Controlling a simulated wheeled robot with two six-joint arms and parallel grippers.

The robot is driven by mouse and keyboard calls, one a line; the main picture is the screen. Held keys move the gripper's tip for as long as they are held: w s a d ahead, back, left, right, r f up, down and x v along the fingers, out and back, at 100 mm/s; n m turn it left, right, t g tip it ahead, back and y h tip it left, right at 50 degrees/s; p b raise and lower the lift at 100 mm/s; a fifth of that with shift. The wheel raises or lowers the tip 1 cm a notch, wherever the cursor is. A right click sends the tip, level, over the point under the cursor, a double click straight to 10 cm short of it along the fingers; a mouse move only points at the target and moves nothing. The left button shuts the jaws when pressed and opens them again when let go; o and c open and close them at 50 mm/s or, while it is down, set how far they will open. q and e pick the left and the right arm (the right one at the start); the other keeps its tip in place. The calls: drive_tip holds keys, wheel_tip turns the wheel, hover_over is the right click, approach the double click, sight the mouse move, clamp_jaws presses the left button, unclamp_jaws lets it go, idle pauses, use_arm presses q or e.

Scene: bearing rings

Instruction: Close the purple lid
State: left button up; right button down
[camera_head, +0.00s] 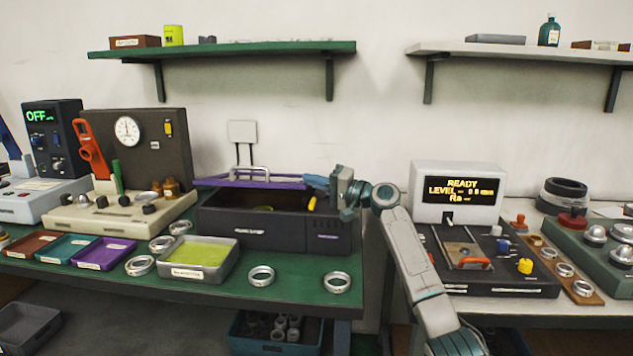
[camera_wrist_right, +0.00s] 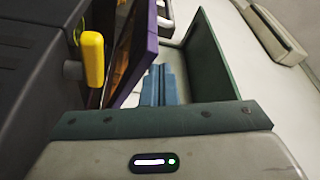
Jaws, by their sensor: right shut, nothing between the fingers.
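The purple lid (camera_head: 225,184) is on the black box (camera_head: 262,230), partly open: its front edge is raised and the dark inside shows below it. A light handle (camera_head: 250,171) is on the lid. My right gripper (camera_head: 316,183) is at the lid's right end, its teal fingers shut with nothing between them. In the right wrist view the shut fingers (camera_wrist_right: 158,86) are close beside the purple lid edge (camera_wrist_right: 136,55); I cannot tell whether they touch. The yellow knob (camera_wrist_right: 92,58) is on the box's side. My left gripper is not in view.
A green-filled tray (camera_head: 198,254) and loose metal rings (camera_head: 261,276) lie in front of the box. A beige fixture (camera_head: 120,212) stands to its left. A display device (camera_head: 458,192) stands on the right bench. A green shelf (camera_head: 230,49) hangs above.

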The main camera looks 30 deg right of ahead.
idle(0.3)
drive_tip(key=b+v, duration=0.1)
drive_tip(key=v, duration=0.8)
drive_tip(key=shift+s+d+f, duration=0.1)
drive_tip(key=shift+s+d, duration=0.1)
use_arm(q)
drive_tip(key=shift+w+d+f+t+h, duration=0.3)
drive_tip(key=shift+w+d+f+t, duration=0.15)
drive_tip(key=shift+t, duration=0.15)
use_arm(e)
drive_tip(key=shift+s+d, duration=0.35)
drive_tip(key=shift+s, duration=0.2)
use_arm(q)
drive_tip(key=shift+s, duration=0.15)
